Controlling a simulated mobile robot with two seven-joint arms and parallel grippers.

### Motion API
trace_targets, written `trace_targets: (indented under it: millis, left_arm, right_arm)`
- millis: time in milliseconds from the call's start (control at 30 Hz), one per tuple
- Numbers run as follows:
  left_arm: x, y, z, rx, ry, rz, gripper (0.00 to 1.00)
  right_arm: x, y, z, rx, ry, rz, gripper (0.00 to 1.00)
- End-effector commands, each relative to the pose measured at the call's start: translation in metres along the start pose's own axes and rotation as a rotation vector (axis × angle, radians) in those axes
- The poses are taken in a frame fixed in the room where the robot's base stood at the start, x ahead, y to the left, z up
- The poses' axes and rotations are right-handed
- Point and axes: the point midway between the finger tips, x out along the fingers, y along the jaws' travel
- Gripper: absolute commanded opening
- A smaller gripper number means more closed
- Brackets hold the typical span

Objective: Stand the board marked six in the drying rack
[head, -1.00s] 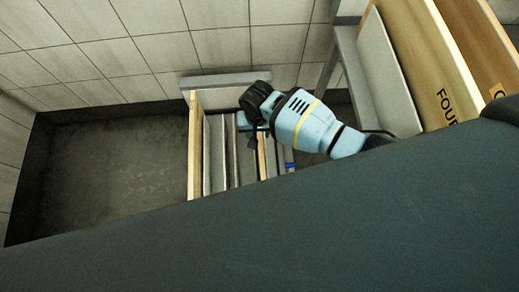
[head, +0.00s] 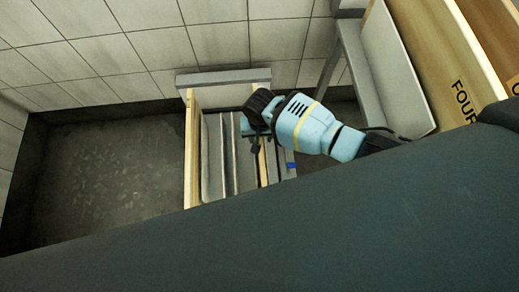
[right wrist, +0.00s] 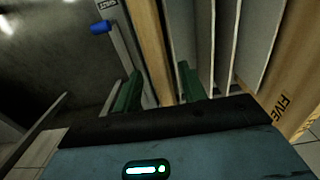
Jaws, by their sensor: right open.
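The drying rack (head: 222,78) stands low against the tiled wall, with several thin pale dividers (right wrist: 258,35). A pale wooden board (head: 262,165) stands upright in its right part; no marking on it is visible. My right gripper (head: 250,128) is at the top of this board. In the right wrist view my right gripper (right wrist: 160,88) is open, its green fingers on either side of the board (right wrist: 152,45); I cannot tell whether they touch it. A board marked FIVE (right wrist: 292,95) stands at the rack's other end. My left gripper is out of view.
A board marked FOUR (head: 440,65) stands at the upper right, with another wooden board beyond it and a grey holder (head: 352,75) beside it. A small blue part (head: 291,165) sits at the rack's right side. Dark floor left of the rack is clear.

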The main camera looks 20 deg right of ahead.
Motion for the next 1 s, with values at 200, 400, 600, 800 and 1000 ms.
trace_targets:
  millis: [200,400,600,800,1000]
  left_arm:
    - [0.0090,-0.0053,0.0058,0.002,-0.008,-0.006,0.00]
    - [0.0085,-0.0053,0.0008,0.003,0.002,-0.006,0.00]
    - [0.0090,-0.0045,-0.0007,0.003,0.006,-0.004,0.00]
    - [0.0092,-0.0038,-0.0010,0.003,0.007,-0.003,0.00]
    - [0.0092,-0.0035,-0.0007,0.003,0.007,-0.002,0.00]
  right_arm:
    - [0.0190,-0.0012,0.0006,0.000,-0.001,-0.001,0.42]
    - [0.0173,-0.0013,0.0003,0.000,0.000,-0.002,0.35]
    - [0.0173,-0.0012,0.0004,0.000,0.000,-0.001,0.09]
    - [0.0174,-0.0011,0.0005,0.000,-0.001,-0.001,0.00]
    - [0.0174,-0.0011,0.0005,0.000,-0.001,-0.001,0.00]
